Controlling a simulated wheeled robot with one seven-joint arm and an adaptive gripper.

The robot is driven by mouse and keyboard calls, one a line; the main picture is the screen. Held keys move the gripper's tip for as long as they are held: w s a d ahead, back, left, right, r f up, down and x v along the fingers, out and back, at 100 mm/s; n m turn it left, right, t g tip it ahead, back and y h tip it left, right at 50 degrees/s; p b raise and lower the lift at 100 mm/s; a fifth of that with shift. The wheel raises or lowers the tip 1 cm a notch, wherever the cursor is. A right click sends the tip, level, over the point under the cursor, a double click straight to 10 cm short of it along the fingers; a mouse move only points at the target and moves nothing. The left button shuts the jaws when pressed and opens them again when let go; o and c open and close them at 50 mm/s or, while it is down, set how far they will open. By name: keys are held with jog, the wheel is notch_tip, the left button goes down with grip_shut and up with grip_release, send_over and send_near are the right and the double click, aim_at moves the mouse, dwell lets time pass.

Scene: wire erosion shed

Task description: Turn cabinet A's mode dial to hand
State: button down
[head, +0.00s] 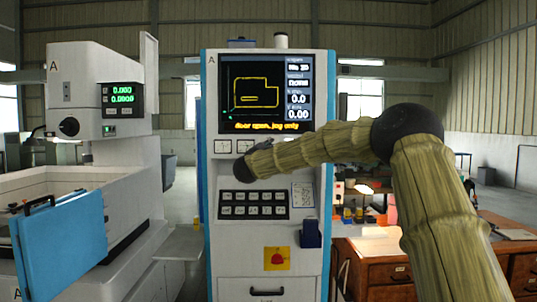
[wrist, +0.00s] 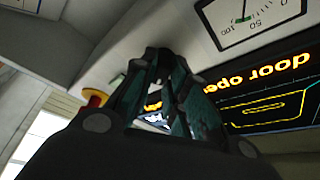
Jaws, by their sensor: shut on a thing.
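Cabinet A (head: 214,200) is the tall white cabinet with blue edges in the middle of the head view. Its screen (head: 266,92) reads "door open, jog only" and shows upside down in the wrist view (wrist: 275,105). My gripper (wrist: 165,58) is at the panel just below the screen; in the head view my dark wrist and arm hide it. In the wrist view its dark teal fingers are drawn together at the panel, shut on what seems to be the mode dial. The dial itself is hidden by the fingers, so its setting cannot be read.
A gauge (wrist: 258,22) sits close to my fingers. Button rows (head: 254,205) and a red stop button on yellow (head: 277,258) lie lower on the cabinet. A white machine with a blue door (head: 62,245) stands left, a wooden desk (head: 385,272) right.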

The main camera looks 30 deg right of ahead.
jog(key=shift+f+m+g+b, duration=0.1)
jog(key=shift+m+g+b, duration=0.45)
jog(key=shift+m, duration=0.85)
jog(key=shift+g, duration=0.25)
jog(key=c, duration=1.4)
grip_release()
jog(key=shift+d, duration=0.15)
jog(key=shift+a, duration=0.2)
jog(key=v, duration=1.1)
jog(key=shift+s+a, duration=0.2)
jog(key=shift+s, duration=0.15)
